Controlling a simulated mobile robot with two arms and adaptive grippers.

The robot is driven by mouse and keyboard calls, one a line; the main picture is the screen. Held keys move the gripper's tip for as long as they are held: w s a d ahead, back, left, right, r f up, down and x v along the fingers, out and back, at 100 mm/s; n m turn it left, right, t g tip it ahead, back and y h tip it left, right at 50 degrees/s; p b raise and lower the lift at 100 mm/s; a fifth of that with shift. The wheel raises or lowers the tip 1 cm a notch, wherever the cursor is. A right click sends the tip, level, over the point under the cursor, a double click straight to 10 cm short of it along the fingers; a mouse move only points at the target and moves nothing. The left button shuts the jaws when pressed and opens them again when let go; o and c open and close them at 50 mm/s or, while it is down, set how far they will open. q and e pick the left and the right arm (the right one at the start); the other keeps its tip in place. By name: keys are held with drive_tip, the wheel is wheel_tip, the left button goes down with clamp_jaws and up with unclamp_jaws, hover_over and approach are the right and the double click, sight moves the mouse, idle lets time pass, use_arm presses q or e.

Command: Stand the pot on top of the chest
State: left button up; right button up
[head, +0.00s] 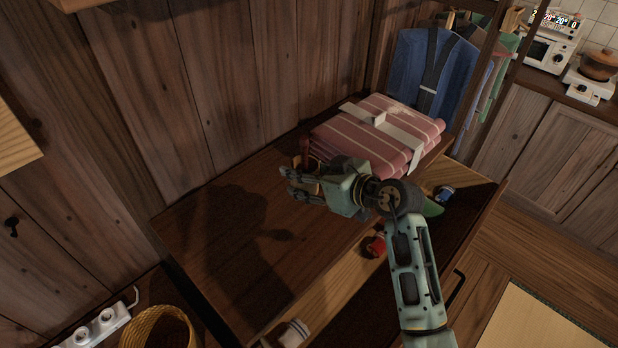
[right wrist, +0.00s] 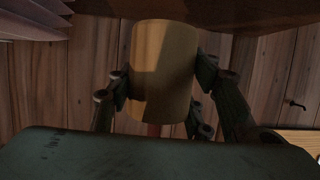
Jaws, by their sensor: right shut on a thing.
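The pot (right wrist: 163,70) is a tan-yellow cylinder between the fingers of my right gripper in the right wrist view. A reddish-brown part of it (head: 305,148) sticks up behind my right gripper (head: 289,183) in the head view, where most of its body is hidden. My right gripper is shut on the pot. The arm's shadow falls on the top to the left. I cannot tell whether the pot touches it. My left gripper is not in view.
Folded pink striped cloths (head: 375,130) tied with a pale band lie right of the gripper. An open drawer at the front holds a red item (head: 376,245) and a blue item (head: 444,193). The chest top's left part is clear. A woven basket (head: 158,328) stands front left.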

sight(315, 192)
drive_tip(key=f, duration=0.5)
drive_tip(key=shift+s+d, duration=0.2)
drive_tip(key=shift+d, duration=0.05)
wheel_tip(315, 192, down, 3)
drive_tip(key=shift+a+f, duration=0.1)
drive_tip(key=shift+w+f, duration=0.1)
drive_tip(key=shift+f, duration=0.15)
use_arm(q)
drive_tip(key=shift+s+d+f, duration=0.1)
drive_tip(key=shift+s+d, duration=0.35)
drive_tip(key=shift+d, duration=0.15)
use_arm(e)
drive_tip(key=o, duration=1)
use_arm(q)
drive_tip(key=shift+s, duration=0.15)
use_arm(e)
drive_tip(key=shift+o, duration=0.7)
use_arm(q)
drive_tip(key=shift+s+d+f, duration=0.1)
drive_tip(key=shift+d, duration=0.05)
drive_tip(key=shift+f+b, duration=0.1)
drive_tip(key=shift+b, duration=0.2)
use_arm(e)
drive_tip(key=v, duration=1.2)
